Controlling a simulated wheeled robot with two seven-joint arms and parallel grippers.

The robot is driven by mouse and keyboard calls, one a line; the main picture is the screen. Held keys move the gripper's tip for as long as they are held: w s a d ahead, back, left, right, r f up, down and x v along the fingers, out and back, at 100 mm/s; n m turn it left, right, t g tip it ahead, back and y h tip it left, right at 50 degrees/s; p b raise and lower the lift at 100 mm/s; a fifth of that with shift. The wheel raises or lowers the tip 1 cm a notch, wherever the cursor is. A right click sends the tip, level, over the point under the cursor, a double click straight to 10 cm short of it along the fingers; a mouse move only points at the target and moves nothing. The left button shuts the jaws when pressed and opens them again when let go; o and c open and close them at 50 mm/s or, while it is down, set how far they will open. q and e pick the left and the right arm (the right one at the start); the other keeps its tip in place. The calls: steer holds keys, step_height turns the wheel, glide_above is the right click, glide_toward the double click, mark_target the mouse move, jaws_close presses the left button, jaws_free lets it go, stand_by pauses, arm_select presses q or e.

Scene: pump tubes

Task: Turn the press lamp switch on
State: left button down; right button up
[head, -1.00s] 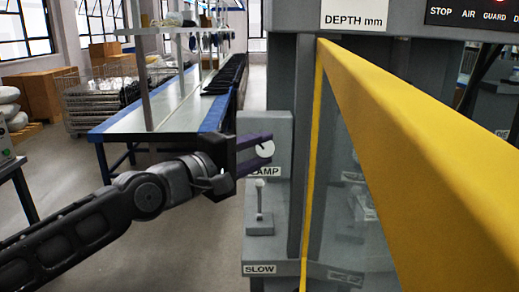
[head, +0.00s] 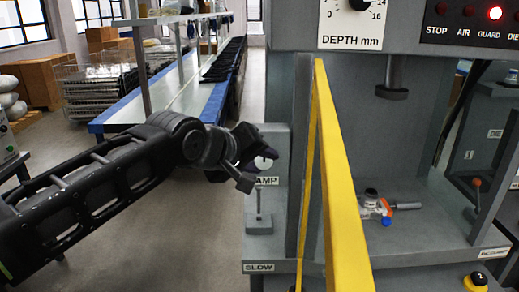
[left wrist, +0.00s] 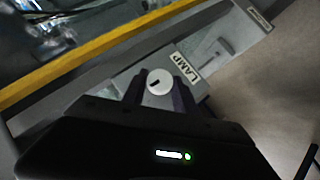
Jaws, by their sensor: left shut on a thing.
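The lamp switch is a white round knob (head: 264,162) with a dark mark, on a grey box left of the press, above a LAMP label (head: 267,181). In the left wrist view the knob (left wrist: 159,82) sits between the two dark fingers, its short mark slanting. My left gripper (head: 257,156) is shut on the knob, reaching in from the left; it also shows in the left wrist view (left wrist: 158,92). The gripper body hides part of the grey box in the head view. My right gripper is not in view.
A yellow guard frame (head: 338,170) stands just right of the switch box. A small upright lever (head: 259,204) is below the knob, above a SLOW label (head: 258,267). A small part with blue and orange ends (head: 372,206) lies on the press bed.

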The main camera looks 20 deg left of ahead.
arm_select(q)
steer(key=shift+w+d+r+m+g+y+p, duration=0.1)
steer(key=shift+m+g+y+p, duration=0.35)
steer(key=shift+y, duration=0.1)
steer(key=shift+d+r+m+g+y+p, duration=0.1)
steer(key=shift+m+g+y+p, duration=0.25)
steer(key=shift+m+y+p, duration=0.15)
steer(key=m+g+y, duration=0.1)
steer(key=y+p, duration=0.1)
steer(key=y, duration=0.1)
steer(key=shift+d+m+g+y, duration=0.15)
steer(key=shift+m+g+y, duration=0.1)
steer(key=shift+m+g, duration=0.15)
steer(key=c, duration=1)
jaws_free()
steer(key=v, duration=0.7)
steer(key=shift+r, duration=0.2)
steer(key=shift+s+d, duration=0.1)
steer(key=shift+s, duration=0.15)
